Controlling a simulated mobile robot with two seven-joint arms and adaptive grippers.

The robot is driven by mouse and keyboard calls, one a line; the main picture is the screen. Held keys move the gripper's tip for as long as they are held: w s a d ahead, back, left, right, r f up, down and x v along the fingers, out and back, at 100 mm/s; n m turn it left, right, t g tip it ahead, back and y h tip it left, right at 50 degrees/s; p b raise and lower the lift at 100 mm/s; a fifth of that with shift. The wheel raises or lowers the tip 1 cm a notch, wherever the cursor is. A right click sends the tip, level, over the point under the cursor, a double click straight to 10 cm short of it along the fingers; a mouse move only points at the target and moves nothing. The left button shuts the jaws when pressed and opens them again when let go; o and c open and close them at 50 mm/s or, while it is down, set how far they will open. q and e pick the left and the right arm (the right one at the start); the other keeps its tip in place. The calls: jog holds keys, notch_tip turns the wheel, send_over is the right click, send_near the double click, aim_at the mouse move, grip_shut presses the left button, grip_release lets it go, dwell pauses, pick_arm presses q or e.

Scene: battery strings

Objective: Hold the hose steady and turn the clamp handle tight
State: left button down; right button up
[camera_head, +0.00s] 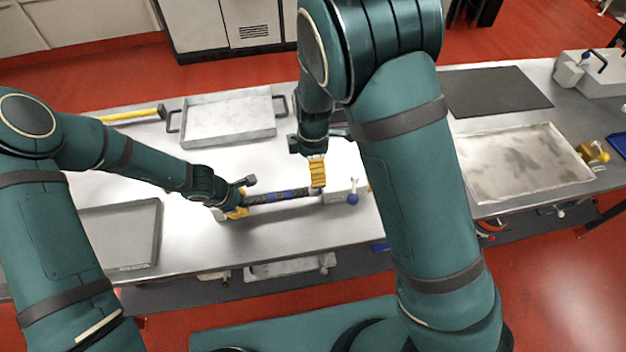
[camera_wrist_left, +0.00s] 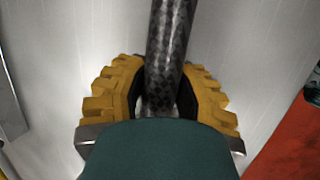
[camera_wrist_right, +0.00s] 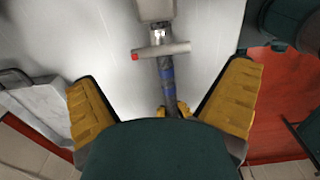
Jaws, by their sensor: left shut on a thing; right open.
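The hose (camera_head: 276,196) is a dark braided tube with blue bands, lying across the bench toward a pale block (camera_head: 338,186). My left gripper (camera_head: 238,212) is shut on its left end; the left wrist view shows the hose (camera_wrist_left: 170,50) between the yellow fingers. The clamp handle (camera_wrist_right: 165,49) is a grey crossbar with a red tip at its left end, crossing the hose near the block in the right wrist view. My right gripper (camera_head: 317,180) is above that end of the hose, open and empty, with the handle ahead between its spread fingers. The gripper hides the handle in the head view.
A blue-knobbed lever (camera_head: 353,198) stands at the block. A grey tray (camera_head: 228,138) sits behind, another tray (camera_head: 153,235) at left, and a large worn tray (camera_head: 515,195) at right. A yellow-handled tool (camera_head: 135,115) lies at the back left. The bench front edge is close.

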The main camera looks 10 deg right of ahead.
notch_tip(320, 180, down, 8)
jog(key=shift+r, duration=0.25)
jog(key=c, duration=1.1)
